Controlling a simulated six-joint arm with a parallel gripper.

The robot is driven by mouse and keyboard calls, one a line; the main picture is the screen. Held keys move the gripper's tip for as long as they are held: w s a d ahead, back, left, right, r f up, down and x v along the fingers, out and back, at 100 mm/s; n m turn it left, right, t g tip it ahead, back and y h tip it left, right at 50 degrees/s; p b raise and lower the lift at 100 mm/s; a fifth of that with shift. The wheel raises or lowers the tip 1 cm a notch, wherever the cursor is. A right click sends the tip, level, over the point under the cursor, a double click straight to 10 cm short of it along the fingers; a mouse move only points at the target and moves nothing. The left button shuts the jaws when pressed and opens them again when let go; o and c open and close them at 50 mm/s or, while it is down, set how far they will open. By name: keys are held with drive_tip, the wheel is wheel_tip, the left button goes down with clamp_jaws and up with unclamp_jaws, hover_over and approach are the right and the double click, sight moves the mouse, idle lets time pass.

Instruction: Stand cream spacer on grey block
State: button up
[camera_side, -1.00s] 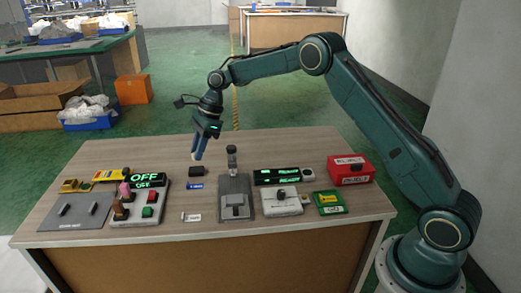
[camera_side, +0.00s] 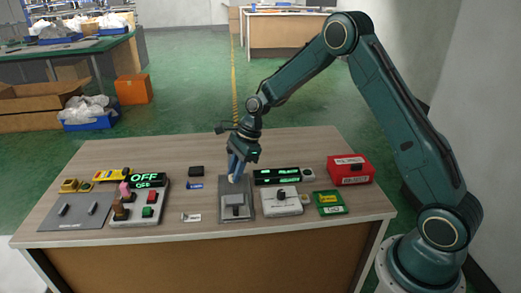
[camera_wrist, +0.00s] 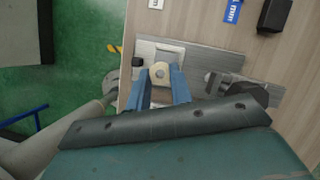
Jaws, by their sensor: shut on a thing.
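My gripper (camera_side: 233,178) is above the back part of a grey metal plate fixture (camera_side: 226,213) in the side view. In the wrist view its blue fingers (camera_wrist: 160,83) are shut on the cream spacer (camera_wrist: 159,72), a pale piece with a round hole. The grey block (camera_side: 234,199) is raised on the plate, in front of and below the fingers in the side view. In the wrist view the block (camera_wrist: 163,50) shows just beyond the spacer. The gap between spacer and block cannot be judged. The fixture's dark upright post (camera_wrist: 240,90) is right of the fingers.
Left of the plate are a black box (camera_side: 196,171), a blue label piece (camera_side: 195,186) and a button panel (camera_side: 140,205). Right are a green-lit display (camera_side: 277,176), a white switch box (camera_side: 281,203) and a red box (camera_side: 351,169). Bare wood shows at the table's back.

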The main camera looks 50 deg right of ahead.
sight(233, 200)
drive_tip(key=shift+f, duration=0.2)
idle(0.3)
drive_tip(key=shift+f, duration=1.3)
drive_tip(key=shift+s+f, duration=0.1)
drive_tip(key=shift+f, duration=2.1)
idle(1.3)
drive_tip(key=o, duration=1.5)
drive_tip(key=shift+r, duration=0.2)
drive_tip(key=shift+r, duration=3.4)
